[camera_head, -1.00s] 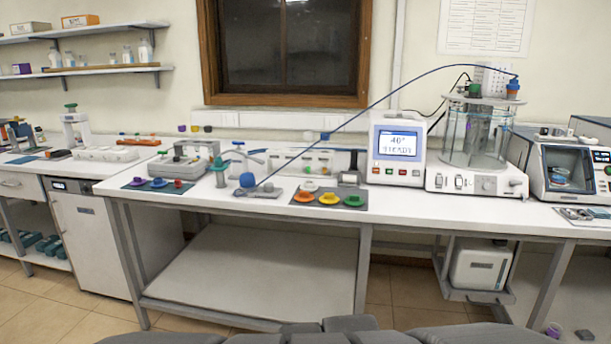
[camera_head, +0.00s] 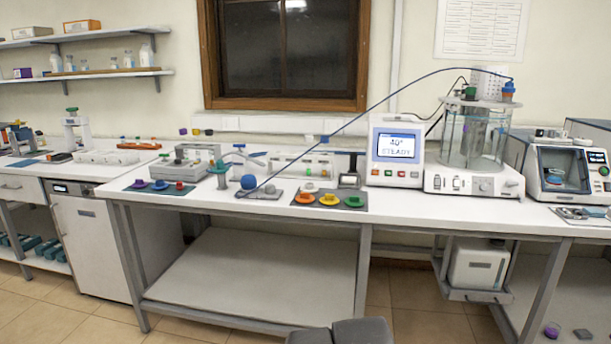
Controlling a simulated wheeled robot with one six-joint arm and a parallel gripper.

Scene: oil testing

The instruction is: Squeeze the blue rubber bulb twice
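The blue rubber bulb (camera_head: 248,182) sits on a small grey base (camera_head: 263,192) near the front edge of the white bench, left of centre. A thin dark blue tube runs from beside it, up and to the right, to the top of the glass bath (camera_head: 472,137). Only a small grey part of my own body shows at the bottom edge. My gripper is not in this view, and nothing is seen touching the bulb.
A dark mat (camera_head: 338,206) with orange, yellow and green pieces lies right of the bulb. A display unit (camera_head: 396,151) reads 40° STEADY.

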